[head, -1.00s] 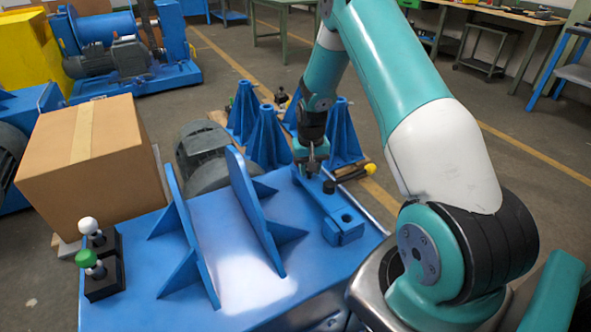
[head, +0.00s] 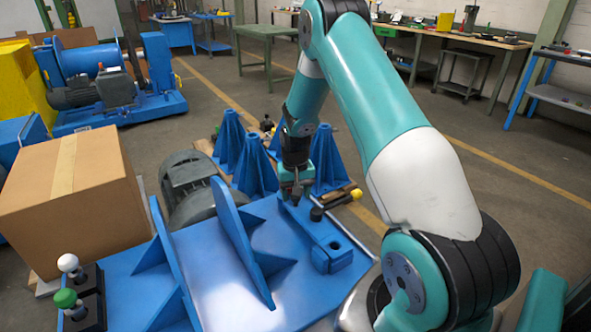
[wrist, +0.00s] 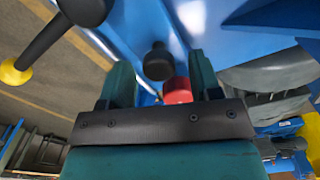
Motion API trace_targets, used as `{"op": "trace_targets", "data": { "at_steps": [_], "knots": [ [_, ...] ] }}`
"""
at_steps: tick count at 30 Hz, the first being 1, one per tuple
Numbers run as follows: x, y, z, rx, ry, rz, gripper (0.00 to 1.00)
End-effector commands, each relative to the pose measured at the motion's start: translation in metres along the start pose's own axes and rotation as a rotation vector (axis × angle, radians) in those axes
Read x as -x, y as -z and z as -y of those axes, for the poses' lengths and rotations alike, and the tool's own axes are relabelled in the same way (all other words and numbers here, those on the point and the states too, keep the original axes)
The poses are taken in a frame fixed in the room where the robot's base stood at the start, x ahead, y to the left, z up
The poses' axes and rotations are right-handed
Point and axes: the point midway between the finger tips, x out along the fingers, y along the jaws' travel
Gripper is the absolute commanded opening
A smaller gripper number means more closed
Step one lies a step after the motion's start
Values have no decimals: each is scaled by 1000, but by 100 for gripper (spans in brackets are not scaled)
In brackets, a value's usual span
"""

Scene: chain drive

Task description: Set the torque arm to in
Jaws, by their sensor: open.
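A black lever with a yellow knob (head: 356,195) sits at the far edge of the blue bench plate, beside a long blue bar (head: 318,236). I cannot tell for sure which of these is the torque arm. The lever's yellow ball (wrist: 14,74) shows at the left in the wrist view. My gripper (head: 296,196) points down over the bar's far end, just left of the lever's dark pivot. In the wrist view my gripper (wrist: 161,75) is open. A black round knob (wrist: 158,62) and a red cylinder (wrist: 178,91) appear between its fingers; contact cannot be told.
Blue upright plates with ribs (head: 237,232) stand left of the bar. A grey motor (head: 190,188) and blue cone stands (head: 255,168) are behind. A cardboard box (head: 70,200) and green and white knobs (head: 66,298) are at left.

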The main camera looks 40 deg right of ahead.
Motion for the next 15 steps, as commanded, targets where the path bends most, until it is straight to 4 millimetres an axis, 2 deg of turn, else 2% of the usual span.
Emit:
{"op": "trace_targets", "data": {
  "at_steps": [15],
  "knots": [
    [125,0,0,0,1,-4,58]
  ]
}}
